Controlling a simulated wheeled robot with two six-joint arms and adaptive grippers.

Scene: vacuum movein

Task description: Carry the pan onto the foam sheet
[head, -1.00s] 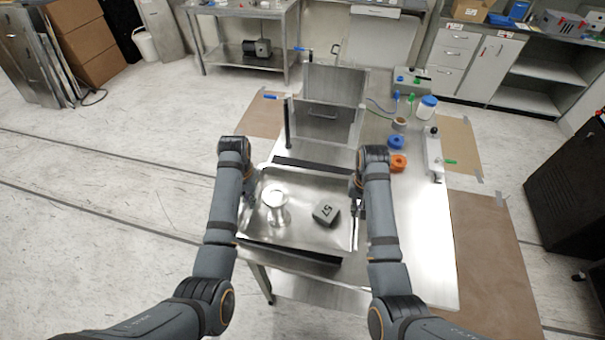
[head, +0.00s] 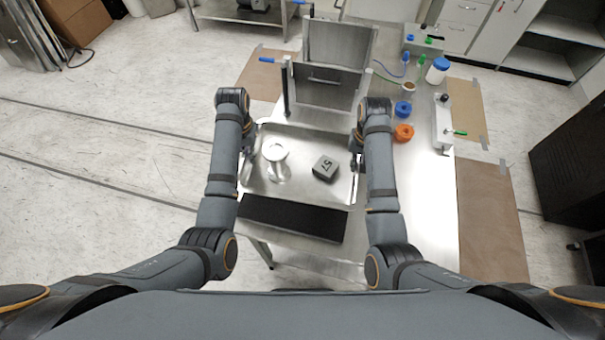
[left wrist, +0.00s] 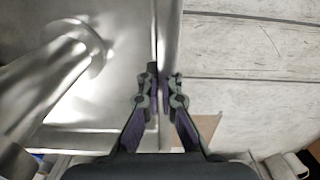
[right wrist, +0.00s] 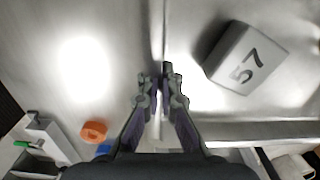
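The pan (head: 310,192) is a shallow metal tray between my two arms in the head view, in front of the metal chamber. It carries a shiny metal spool (head: 276,162) and a grey block marked 57 (head: 325,168). My left gripper (head: 245,168) is shut on its left rim; the left wrist view shows the fingers (left wrist: 160,95) either side of the wall. My right gripper (head: 355,165) is shut on the right rim, also seen in the right wrist view (right wrist: 161,90). The black foam sheet (head: 292,218) lies bare at the front of the table. Whether the pan touches the table is unclear.
The open metal chamber (head: 325,80) stands just behind the pan. Blue (head: 403,109) and orange (head: 403,132) rings, a blue-lidded jar (head: 437,71) and a clamp-like fixture (head: 442,125) are to the right. The table's right front (head: 425,220) is clear.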

